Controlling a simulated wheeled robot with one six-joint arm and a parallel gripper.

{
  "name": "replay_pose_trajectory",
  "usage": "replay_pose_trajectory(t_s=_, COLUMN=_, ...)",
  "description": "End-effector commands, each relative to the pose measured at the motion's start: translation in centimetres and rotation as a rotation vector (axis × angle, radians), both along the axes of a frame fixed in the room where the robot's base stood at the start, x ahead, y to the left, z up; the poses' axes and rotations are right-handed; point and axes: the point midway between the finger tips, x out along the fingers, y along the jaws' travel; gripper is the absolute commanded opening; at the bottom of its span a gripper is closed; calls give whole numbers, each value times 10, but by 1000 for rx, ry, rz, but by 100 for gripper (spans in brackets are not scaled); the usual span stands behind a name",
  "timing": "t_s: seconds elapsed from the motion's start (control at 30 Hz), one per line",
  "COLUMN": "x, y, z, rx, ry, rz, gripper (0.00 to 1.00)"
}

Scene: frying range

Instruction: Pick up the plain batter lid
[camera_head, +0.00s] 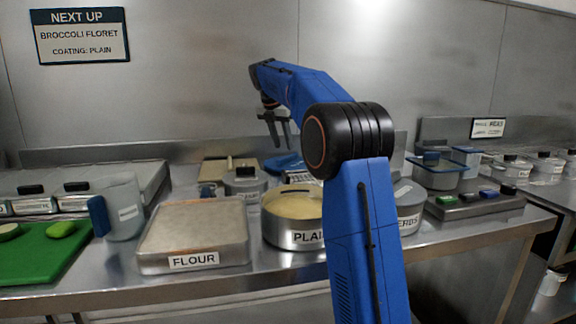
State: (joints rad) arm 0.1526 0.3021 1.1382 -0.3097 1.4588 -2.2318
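The pan whose visible label starts "PLAI" (290,239) stands on the counter just left of my arm, which hides part of its right side. Its top shows a beige round surface (293,205) with a thin dark arc near the back rim; I cannot tell whether this is batter or a lid. My gripper (279,146) hangs in the air above and behind this pan, fingers pointing down. The two fingers stand apart with nothing visible between them. A small pot with a black-knobbed lid (245,177) stands behind the pan to the left.
A tray labelled FLOUR (160,263) lies left of the pan, with a clear jug (125,210) and green board (40,255) farther left. A partly hidden pot labelled "ERBS" (409,222) stands right of my arm. A blue item (285,163) lies behind the pan.

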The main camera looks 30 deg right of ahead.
Motion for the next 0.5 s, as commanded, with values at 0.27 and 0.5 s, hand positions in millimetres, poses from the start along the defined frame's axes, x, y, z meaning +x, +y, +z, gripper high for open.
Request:
replay_pose_trajectory(t_s=0.27, x=3, y=-7, z=-13, rx=1, ry=1, rz=-1, gripper=34)
replay_pose_trajectory(t_s=0.5, x=9, y=-21, z=-41, rx=0, ry=1, rz=0, gripper=34)
